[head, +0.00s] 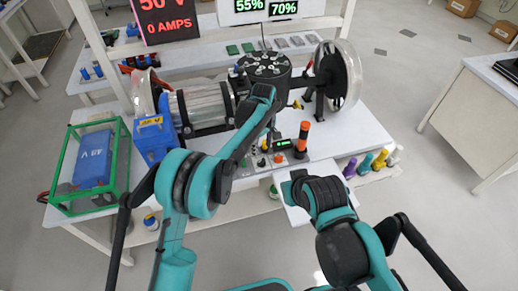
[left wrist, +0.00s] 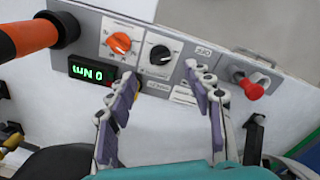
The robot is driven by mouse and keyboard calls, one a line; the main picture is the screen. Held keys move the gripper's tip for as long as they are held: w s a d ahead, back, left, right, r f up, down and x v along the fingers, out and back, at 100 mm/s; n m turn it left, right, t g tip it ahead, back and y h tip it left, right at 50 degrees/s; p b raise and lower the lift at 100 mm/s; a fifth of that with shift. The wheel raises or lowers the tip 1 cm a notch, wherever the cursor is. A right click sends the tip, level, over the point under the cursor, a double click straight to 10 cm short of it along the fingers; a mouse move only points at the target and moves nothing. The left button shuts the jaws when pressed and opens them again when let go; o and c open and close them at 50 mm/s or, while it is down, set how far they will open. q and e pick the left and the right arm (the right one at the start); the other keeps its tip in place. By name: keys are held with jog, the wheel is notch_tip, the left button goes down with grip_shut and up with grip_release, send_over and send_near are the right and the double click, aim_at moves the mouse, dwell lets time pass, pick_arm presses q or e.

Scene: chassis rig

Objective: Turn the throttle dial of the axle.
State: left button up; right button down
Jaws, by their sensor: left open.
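The control panel (left wrist: 180,40) of the axle rig carries an orange dial (left wrist: 119,43) and a black dial (left wrist: 160,54); I cannot read which is labelled throttle. A red knob (left wrist: 253,90) and a small green-lit display (left wrist: 92,72) sit on the same panel. My left gripper (left wrist: 162,78) is open and empty, its purple-padded fingers spread just short of the panel, with the black dial between and beyond the tips. In the head view the left gripper (head: 267,138) is over the panel, partly hidden by its own arm. My right arm is at lower right; its fingers are not seen.
An orange-topped lever (head: 303,135) stands right beside the panel, and shows at upper left in the left wrist view (left wrist: 30,35). The motor drum (head: 265,68), clear wheel (head: 340,75) and blue battery in a green cage (head: 92,160) surround it.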

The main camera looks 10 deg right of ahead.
aim_at(262, 161)
pick_arm(q)
jog(key=shift+f, duration=0.4)
notch_tip(262, 161, down, 7)
jog(key=b, duration=0.2)
jog(key=shift+b, duration=0.35)
jog(key=shift+c, duration=0.3)
jog(key=c, duration=1.1)
